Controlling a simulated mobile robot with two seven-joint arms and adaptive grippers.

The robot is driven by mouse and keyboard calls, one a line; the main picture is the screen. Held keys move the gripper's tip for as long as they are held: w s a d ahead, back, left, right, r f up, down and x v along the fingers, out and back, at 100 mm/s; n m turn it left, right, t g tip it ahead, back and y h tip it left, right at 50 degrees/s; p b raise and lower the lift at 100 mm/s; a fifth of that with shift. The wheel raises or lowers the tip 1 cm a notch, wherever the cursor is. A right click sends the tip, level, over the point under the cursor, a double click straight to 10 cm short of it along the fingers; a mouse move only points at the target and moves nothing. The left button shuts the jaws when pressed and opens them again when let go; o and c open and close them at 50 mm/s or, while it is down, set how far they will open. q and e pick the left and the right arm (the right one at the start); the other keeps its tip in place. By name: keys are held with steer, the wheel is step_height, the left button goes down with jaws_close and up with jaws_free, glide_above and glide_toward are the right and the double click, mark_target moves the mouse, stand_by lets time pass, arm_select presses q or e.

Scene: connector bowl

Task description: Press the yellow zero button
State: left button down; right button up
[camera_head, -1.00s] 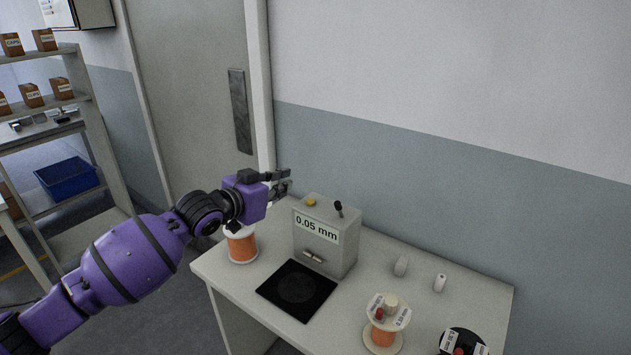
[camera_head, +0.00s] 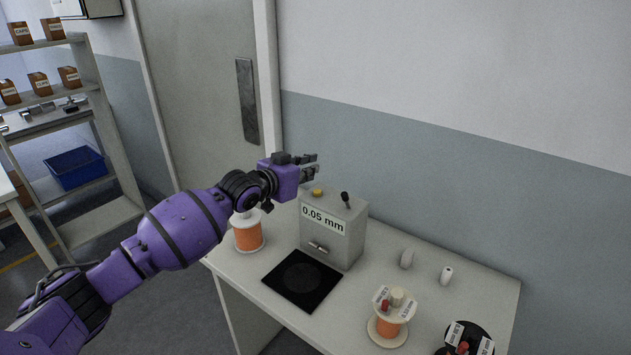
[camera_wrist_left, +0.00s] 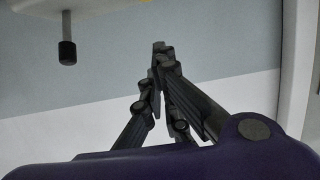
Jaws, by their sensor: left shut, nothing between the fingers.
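The yellow button (camera_head: 317,192) sits on the top left of a grey box-shaped gauge (camera_head: 333,240) whose front label reads 0.05 mm. My left gripper (camera_head: 314,163), on the purple arm, is shut and empty. In the head view it shows just above and behind the button, apart from it. In the left wrist view the closed fingers (camera_wrist_left: 160,48) point away from the camera, with part of the gauge (camera_wrist_left: 100,5) along the top edge and its black-knobbed lever (camera_wrist_left: 67,50) at upper left. My right gripper is not in view.
A black lever (camera_head: 346,199) stands on the gauge beside the button. A black pad (camera_head: 303,281) lies in front. Orange spools stand left (camera_head: 248,232) and right (camera_head: 388,328) on the white table. Two small white pieces stand right of the gauge. A wall is behind.

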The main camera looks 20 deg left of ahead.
mark_target(315, 198)
arm_select(q)
steer(key=shift+x, duration=1.2)
step_height(315, 198, down, 3)
steer(key=shift+r, duration=0.2)
steer(key=shift+f, duration=0.7)
